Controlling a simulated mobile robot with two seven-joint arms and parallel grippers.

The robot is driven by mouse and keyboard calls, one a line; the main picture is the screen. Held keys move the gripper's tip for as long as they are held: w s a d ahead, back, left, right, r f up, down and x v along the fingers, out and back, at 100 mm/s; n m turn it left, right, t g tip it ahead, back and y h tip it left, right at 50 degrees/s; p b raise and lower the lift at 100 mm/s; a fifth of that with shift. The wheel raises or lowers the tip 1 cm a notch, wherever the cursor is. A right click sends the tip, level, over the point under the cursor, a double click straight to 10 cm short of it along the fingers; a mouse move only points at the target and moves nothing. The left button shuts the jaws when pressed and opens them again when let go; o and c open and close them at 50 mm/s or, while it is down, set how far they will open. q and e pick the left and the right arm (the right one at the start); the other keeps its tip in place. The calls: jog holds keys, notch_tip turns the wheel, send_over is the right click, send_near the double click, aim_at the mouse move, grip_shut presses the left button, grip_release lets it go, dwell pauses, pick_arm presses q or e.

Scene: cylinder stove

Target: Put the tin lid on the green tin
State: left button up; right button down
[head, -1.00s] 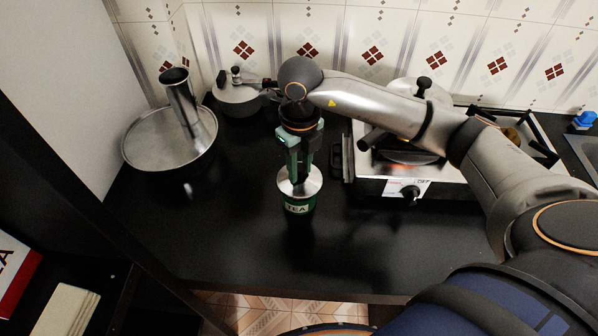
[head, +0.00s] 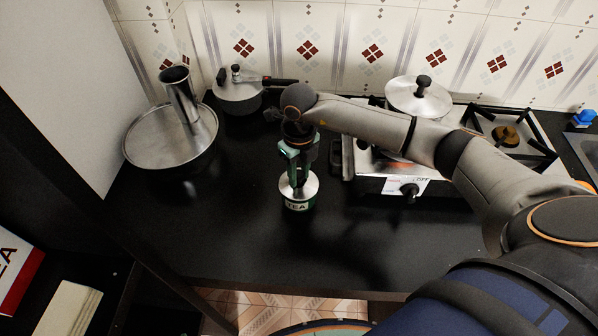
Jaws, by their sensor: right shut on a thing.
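The green tin (head: 299,206), with a "TEA" label, stands upright on the black counter in the middle of the head view. The silver tin lid (head: 308,185) is at the top of the tin, covering its mouth from this view. I cannot tell whether it is fully seated. My right gripper (head: 299,180) points down from above and is shut on the lid's top, where its fingers hide the grip. My left gripper is not in view.
A round metal tray (head: 150,152) with a steel cylinder (head: 180,92) is at left. A lidded pan (head: 238,95) stands at the back. The stove (head: 440,186), with a lidded pot (head: 418,97), is at right. The front counter is clear.

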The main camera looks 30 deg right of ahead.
aim_at(299, 174)
jog(key=c, duration=0.6)
grip_release()
jog(key=shift+f, duration=0.15)
jog(key=shift+r, duration=0.25)
notch_tip(299, 174, up, 12)
jog(key=shift+b, duration=0.3)
jog(key=shift+s+f, duration=0.1)
